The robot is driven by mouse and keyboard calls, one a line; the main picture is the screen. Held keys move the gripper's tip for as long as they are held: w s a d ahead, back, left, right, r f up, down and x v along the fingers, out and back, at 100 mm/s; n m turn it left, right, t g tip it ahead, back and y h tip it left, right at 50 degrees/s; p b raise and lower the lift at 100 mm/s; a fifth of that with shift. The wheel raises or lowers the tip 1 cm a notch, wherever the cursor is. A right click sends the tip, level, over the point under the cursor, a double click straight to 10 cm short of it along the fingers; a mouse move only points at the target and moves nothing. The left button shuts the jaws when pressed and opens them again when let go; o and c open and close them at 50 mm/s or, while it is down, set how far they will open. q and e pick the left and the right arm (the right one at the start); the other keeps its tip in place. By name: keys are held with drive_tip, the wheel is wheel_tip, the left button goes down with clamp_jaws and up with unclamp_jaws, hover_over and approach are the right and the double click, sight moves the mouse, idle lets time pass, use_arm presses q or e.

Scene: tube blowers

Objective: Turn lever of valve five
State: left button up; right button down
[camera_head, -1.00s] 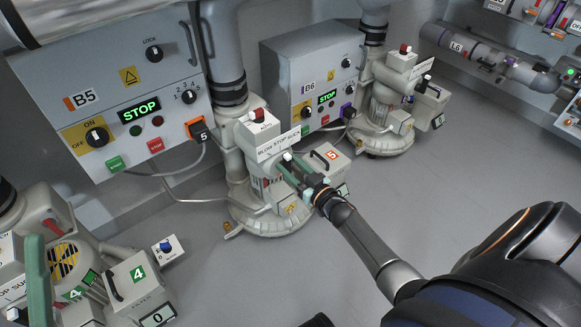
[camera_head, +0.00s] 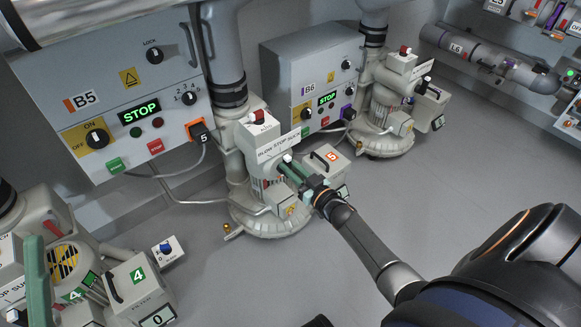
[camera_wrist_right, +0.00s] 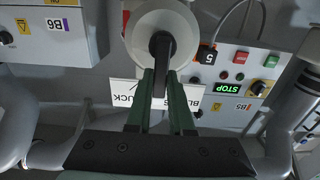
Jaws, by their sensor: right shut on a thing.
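Valve five is the pale blower unit (camera_head: 257,128) in the middle of the head view, below the pipe beside panel B5. Its label (camera_head: 279,147) carries the words blow, stop and suck. My right gripper (camera_head: 286,169) reaches in at the label's lower edge, and its green fingers are closed there. In the wrist view, the right gripper (camera_wrist_right: 161,76) has its two fingers on either side of the dark lever (camera_wrist_right: 161,48), which stands out from a round pale housing (camera_wrist_right: 183,22). The fingers hide part of the lever in the head view.
Panel B5 (camera_head: 110,75) stands behind on the left and shows STOP. Panel B6 (camera_head: 325,62) and another blower (camera_head: 385,110) stand to the right. Blower four (camera_head: 62,225) is at lower left. Open grey floor (camera_head: 480,165) lies on the right.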

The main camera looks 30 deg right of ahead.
drive_tip(key=n, duration=0.2)
drive_tip(key=a+n, duration=0.1)
drive_tip(key=n, duration=0.1)
drive_tip(key=shift+a+f, duration=0.15)
drive_tip(key=shift+f, duration=0.05)
drive_tip(key=shift+s+a+f+n+b, duration=0.1)
drive_tip(key=shift+a+n+b, duration=0.1)
drive_tip(key=shift+n, duration=0.55)
drive_tip(key=shift+w+a+f+n+b, duration=0.15)
drive_tip(key=shift+n+b, duration=0.1)
drive_tip(key=shift+n, duration=0.55)
drive_tip(key=shift+s+a+f+n+b, duration=0.1)
drive_tip(key=shift+s+a+n+b, duration=0.1)
drive_tip(key=shift+n, duration=0.55)
drive_tip(key=c, duration=0.8)
unclamp_jaws()
drive_tip(key=s+d+p, duration=0.1)
drive_tip(key=s+p, duration=0.3)
drive_tip(key=s, duration=0.8)
drive_tip(key=shift+s, duration=0.2)
